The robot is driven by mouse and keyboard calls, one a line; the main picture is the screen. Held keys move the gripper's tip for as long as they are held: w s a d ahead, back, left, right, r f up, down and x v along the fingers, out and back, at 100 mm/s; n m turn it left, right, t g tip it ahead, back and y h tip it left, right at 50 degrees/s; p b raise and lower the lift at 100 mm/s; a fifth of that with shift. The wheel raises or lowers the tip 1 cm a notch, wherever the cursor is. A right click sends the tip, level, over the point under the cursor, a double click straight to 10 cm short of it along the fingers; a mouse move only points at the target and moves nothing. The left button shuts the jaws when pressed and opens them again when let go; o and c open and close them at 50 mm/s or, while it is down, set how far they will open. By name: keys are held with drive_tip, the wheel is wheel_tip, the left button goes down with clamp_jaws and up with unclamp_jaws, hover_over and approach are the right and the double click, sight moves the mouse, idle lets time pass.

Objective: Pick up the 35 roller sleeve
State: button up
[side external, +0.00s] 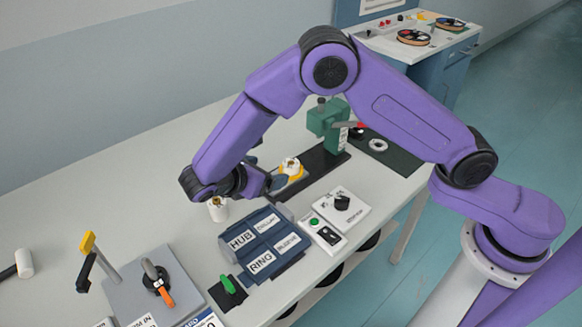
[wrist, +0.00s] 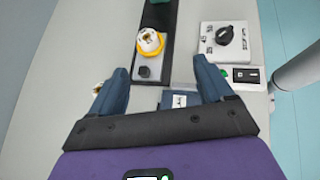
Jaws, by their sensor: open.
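A short white cylinder (side external: 217,209) with a brownish top stands on the table in the side external view; it may be the 35 roller sleeve, but I see no readable number on it. My gripper (side external: 258,182) is above the table near it, to its upper right in the picture, and partly hides the space behind. In the wrist view my gripper (wrist: 162,82) has its two blue fingers wide apart with nothing held between them. A small pale and brown object (wrist: 97,88) shows at the outer side of the left finger, mostly hidden; it may be the same cylinder.
A white part with a yellow ring (side external: 291,167) sits on a dark base with a green press (side external: 328,120). A blue labelled rack (side external: 262,243), a white knob box (side external: 341,208) and a grey lever plate (side external: 150,290) stand nearby.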

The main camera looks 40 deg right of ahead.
wheel_tip(320, 180, down, 3)
drive_tip(key=w+a+n+h, duration=0.1)
drive_tip(key=w+a+h, duration=0.1)
approach(293, 160)
drive_tip(key=shift+s+d+f+t, duration=0.1)
drive_tip(key=shift+d+t, duration=0.1)
drive_tip(key=shift+d, duration=0.25)
drive_tip(key=shift+s+d+f+t, duration=0.1)
drive_tip(key=shift+d+f+t, duration=0.1)
drive_tip(key=shift+d, duration=0.25)
drive_tip(key=shift+x, duration=2.7)
drive_tip(key=shift+w+a, duration=0.1)
drive_tip(key=shift+w, duration=0.05)
drive_tip(key=c, duration=1.3)
drive_tip(key=shift+o, duration=0.2)
